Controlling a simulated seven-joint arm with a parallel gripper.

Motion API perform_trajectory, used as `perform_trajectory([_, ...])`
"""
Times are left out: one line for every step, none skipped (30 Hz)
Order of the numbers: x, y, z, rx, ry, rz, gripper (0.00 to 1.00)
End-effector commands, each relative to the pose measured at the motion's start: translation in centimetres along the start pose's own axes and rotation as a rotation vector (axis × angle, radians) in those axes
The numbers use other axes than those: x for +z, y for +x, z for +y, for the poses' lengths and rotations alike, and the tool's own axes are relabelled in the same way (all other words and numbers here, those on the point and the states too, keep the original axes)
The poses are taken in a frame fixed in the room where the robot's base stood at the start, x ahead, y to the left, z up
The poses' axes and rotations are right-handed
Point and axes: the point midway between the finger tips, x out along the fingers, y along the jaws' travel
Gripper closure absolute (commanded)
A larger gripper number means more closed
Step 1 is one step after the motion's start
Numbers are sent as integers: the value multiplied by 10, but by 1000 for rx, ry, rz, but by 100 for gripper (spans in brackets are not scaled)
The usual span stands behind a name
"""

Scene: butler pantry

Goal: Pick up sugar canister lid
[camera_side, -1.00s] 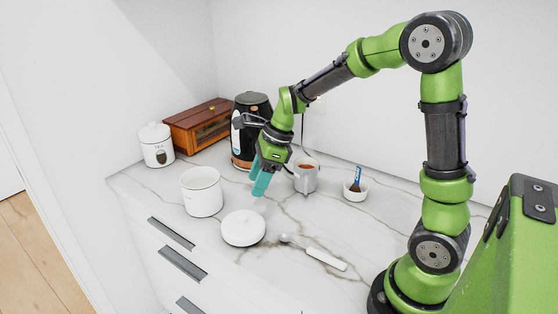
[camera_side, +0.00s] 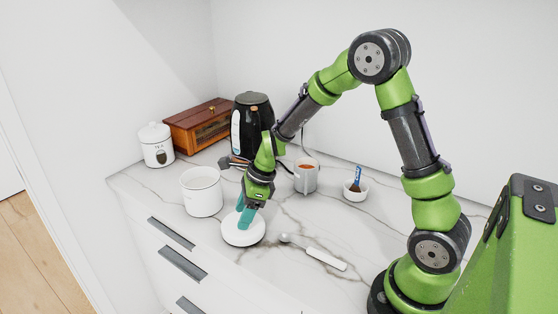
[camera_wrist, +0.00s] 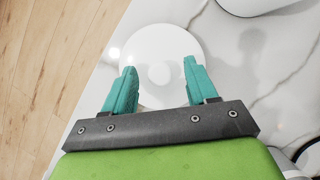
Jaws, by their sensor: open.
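The sugar canister lid (camera_side: 243,236) is a round white disc lying flat on the marble counter near its front edge. In the wrist view the lid (camera_wrist: 158,45) has a small round knob (camera_wrist: 161,74) at its centre. My gripper (camera_side: 245,222) is just above the lid, pointing down. In the wrist view its teal fingers (camera_wrist: 161,78) are open, one on each side of the knob, with nothing held. Whether the fingers touch the lid cannot be told. The open white canister (camera_side: 201,192) stands upright behind and left of the lid.
A white-handled spoon (camera_side: 318,253) lies right of the lid. A mug of brown liquid (camera_side: 306,177), a small bowl with a blue-handled brush (camera_side: 355,191), a black kettle (camera_side: 252,125), a wooden box (camera_side: 198,127) and a tea canister (camera_side: 155,146) stand farther back.

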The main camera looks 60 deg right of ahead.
Motion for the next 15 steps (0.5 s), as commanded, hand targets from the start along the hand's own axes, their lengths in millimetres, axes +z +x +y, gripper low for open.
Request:
perform_trajectory([0, 0, 0, 0, 0, 0, 43])
perform_trajectory([0, 0, 0, 0, 0, 0, 44])
perform_trajectory([0, 0, 0, 0, 0, 0, 50])
perform_trajectory([0, 0, 0, 0, 0, 0, 55])
perform_trajectory([0, 0, 0, 0, 0, 0, 59])
perform_trajectory([0, 0, 0, 0, 0, 0, 66])
perform_trajectory([0, 0, 0, 0, 0, 0, 70])
perform_trajectory([0, 0, 0, 0, 0, 0, 75])
perform_trajectory([0, 0, 0, 0, 0, 0, 81])
perform_trajectory([0, 0, 0, 0, 0, 0, 85])
perform_trajectory([0, 0, 0, 0, 0, 0, 90])
perform_trajectory([0, 0, 0, 0, 0, 0, 96])
perform_trajectory([0, -1, 0, 0, 0, 0, 100])
perform_trajectory([0, -1, 0, 0, 0, 0, 100])
perform_trajectory([0, -1, 0, 0, 0, 0, 100])
